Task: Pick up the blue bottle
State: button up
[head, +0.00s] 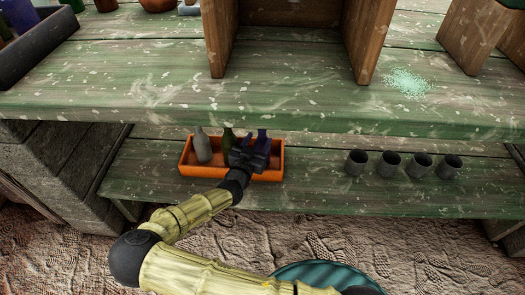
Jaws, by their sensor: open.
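An orange tray (187,168) stands on the lower green shelf and holds several bottles. A grey bottle (203,145) and a dark green bottle (228,138) stand upright in its left and middle parts. The blue bottle (262,136) is in the right part, with only blue-purple upper parts showing; I cannot tell whether these are one bottle or two. My gripper (251,152) is open in front of the blue bottle and hides its lower part. I cannot tell whether the fingers touch it.
Several dark cups (388,164) stand in a row on the lower shelf (310,185) to the right. The upper shelf's edge (300,119) overhangs the tray closely. A dark crate (38,50) with bottles is at upper left. Bare shelf lies between tray and cups.

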jog(key=b+x, duration=0.3)
jog(key=x, duration=0.2)
jog(key=shift+s+d, duration=0.1)
jog(key=shift+r, duration=0.2)
grip_shut()
dwell(0.4)
